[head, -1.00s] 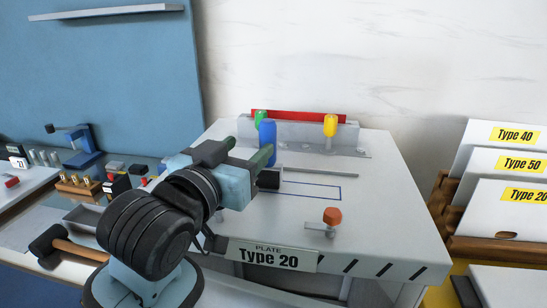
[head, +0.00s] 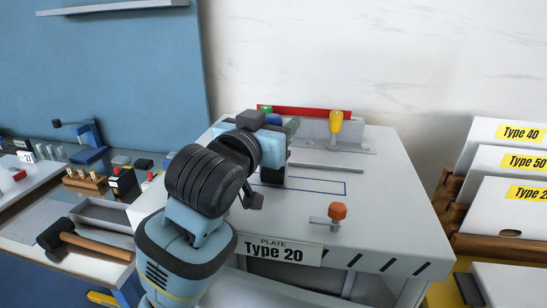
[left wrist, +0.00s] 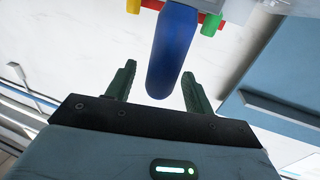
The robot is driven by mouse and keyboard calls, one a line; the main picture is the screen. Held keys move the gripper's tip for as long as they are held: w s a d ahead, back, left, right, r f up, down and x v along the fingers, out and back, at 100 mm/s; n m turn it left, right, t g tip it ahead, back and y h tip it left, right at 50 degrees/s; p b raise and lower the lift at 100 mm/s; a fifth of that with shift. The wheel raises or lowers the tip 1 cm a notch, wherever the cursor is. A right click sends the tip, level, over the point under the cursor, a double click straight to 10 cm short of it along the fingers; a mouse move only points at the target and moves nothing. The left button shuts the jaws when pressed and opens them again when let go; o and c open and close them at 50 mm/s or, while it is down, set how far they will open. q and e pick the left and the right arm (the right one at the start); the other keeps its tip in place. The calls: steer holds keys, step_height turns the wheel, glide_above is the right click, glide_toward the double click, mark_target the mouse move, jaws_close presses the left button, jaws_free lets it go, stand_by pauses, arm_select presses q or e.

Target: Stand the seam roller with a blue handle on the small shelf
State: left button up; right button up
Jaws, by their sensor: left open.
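The seam roller's blue handle (head: 273,118) stands upright over the white Type 20 table, mostly hidden in the head view behind my left gripper (head: 283,127). In the left wrist view the blue handle (left wrist: 172,50) reaches in between the green fingers of my left gripper (left wrist: 157,88). Those fingers are apart, with a gap on both sides of the handle. The roller's lower end cannot be made out clearly. A narrow pale shelf (head: 110,7) is on the blue wall panel at upper left. My right gripper is out of view.
A grey rack with a red bar (head: 312,113), a green handle (head: 266,108) and a yellow handle (head: 336,121) stands behind. An orange knob (head: 337,211) is on the table's front. A mallet (head: 85,241) lies left. White plates (head: 510,208) stand in a wooden rack at right.

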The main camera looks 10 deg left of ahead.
arm_select(q)
jaws_close()
stand_by(0.3)
steer(key=shift+r, duration=0.1)
